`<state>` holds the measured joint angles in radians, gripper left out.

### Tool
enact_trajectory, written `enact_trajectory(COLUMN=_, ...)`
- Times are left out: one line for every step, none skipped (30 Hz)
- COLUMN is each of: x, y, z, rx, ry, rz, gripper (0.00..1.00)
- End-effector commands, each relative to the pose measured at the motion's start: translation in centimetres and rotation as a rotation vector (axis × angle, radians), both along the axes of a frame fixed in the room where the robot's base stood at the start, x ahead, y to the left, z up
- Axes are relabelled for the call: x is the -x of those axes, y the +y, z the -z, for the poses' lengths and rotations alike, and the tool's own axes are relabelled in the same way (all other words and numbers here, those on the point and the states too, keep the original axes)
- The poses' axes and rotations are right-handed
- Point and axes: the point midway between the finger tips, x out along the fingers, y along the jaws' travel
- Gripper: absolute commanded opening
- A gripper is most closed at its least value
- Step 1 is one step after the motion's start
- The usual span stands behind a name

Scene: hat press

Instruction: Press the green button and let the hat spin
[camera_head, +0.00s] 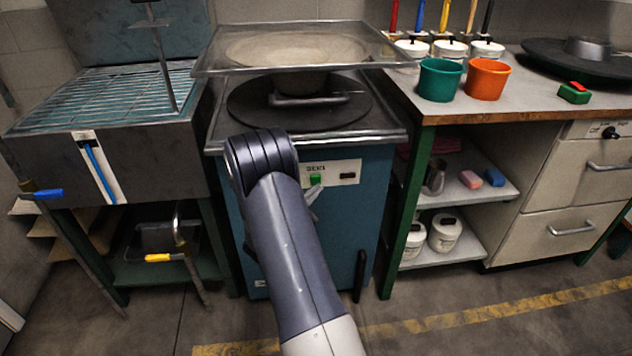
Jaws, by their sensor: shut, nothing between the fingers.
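The blue press cabinet (346,225) stands in the middle with a white label plate (344,172) on its front. The small green button (315,179) is on the left of that plate. A dark, wide-brimmed hat (345,112) lies on top of the press, under a raised clear cover (365,45). My arm reaches up in front of the cabinet. My gripper (315,190), mostly hidden behind the arm, shows as a small grey tip just below the green button. It is shut and empty; I cannot tell whether it touches the button.
A steel basin with a rack (105,90) stands at the left. At the right, a bench (480,106) carries a green pot (440,80), an orange pot (487,79), a red-and-green block (574,93) and another black hat (590,62). The floor before the drawers is clear.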

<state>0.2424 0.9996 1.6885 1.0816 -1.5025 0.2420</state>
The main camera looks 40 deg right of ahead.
Motion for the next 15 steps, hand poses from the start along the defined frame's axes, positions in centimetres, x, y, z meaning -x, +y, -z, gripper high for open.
enact_trajectory(x=-0.01, y=-0.01, z=0.01, rx=0.000, ry=0.000, rz=0.000, gripper=0.00)
enact_trajectory(x=-0.04, y=-0.02, z=0.03, rx=0.000, ry=0.000, rz=0.000, gripper=0.00)
enact_trajectory(x=-0.10, y=-0.07, z=0.06, rx=0.000, ry=-0.001, rz=0.000, gripper=0.00)
enact_trajectory(x=-0.17, y=-0.11, z=0.09, rx=0.000, ry=-0.001, rz=0.000, gripper=0.00)
enact_trajectory(x=-0.25, y=-0.16, z=0.10, rx=0.000, ry=-0.002, rz=0.000, gripper=0.00)
enact_trajectory(x=-0.37, y=-0.25, z=0.11, rx=0.000, ry=-0.002, rz=0.000, gripper=0.00)
enact_trajectory(x=-0.47, y=-0.31, z=0.11, rx=0.000, ry=-0.003, rz=0.000, gripper=0.00)
enact_trajectory(x=-0.56, y=-0.37, z=0.10, rx=0.000, ry=-0.003, rz=0.000, gripper=0.00)
enact_trajectory(x=-0.66, y=-0.43, z=0.06, rx=0.001, ry=-0.002, rz=0.001, gripper=0.00)
enact_trajectory(x=-0.70, y=-0.45, z=0.04, rx=0.000, ry=-0.002, rz=0.000, gripper=0.00)
enact_trajectory(x=-0.73, y=-0.47, z=0.01, rx=0.001, ry=-0.001, rz=0.000, gripper=0.00)
enact_trajectory(x=-0.73, y=-0.48, z=-0.03, rx=0.001, ry=-0.001, rz=0.000, gripper=0.00)
enact_trajectory(x=-0.73, y=-0.46, z=-0.05, rx=0.001, ry=0.000, rz=0.001, gripper=0.00)
enact_trajectory(x=-0.73, y=-0.46, z=-0.05, rx=0.001, ry=0.000, rz=0.001, gripper=0.00)
enact_trajectory(x=-0.73, y=-0.46, z=-0.05, rx=0.001, ry=0.000, rz=0.001, gripper=0.00)
